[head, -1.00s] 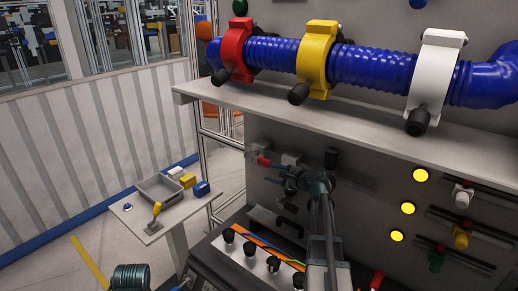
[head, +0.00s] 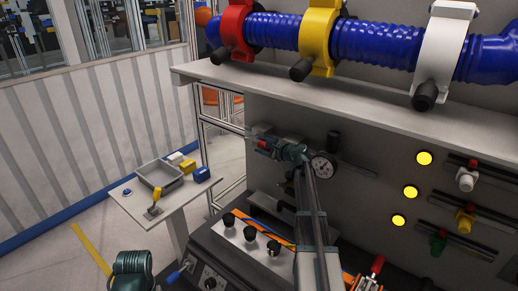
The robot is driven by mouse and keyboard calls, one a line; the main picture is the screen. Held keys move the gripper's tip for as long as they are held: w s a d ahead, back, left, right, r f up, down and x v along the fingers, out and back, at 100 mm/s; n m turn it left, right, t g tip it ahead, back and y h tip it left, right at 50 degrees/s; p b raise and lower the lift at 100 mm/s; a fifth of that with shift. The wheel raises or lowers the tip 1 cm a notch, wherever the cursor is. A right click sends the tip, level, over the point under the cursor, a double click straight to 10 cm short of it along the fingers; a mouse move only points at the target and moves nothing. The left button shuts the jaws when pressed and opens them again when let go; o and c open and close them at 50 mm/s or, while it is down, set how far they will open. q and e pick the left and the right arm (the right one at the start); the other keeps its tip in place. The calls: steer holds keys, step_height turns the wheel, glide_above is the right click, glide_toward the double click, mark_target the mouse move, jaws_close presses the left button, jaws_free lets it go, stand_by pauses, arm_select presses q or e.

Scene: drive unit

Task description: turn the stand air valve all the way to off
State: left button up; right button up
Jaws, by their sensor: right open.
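A small red part (head: 263,145), which looks like the handle of the stand air valve, sits on the grey panel below the shelf, left of a round pressure gauge (head: 322,166). Its exact turn angle is too small to tell. My right arm comes up from the bottom middle. My right gripper (head: 277,148) is open with its fingers at the right side of the red part, covering some of the valve body. I cannot tell whether they touch it. My left gripper is not in view.
A shelf (head: 330,98) with a blue hose (head: 375,42) in coloured clamps overhangs the valve. A box with black knobs (head: 252,233) lies below it. A side table with a grey tray (head: 160,174) stands left. A red-handled item (head: 377,265) is at bottom right.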

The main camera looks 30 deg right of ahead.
steer(key=shift+x, duration=1.2)
jaws_close()
stand_by(0.6)
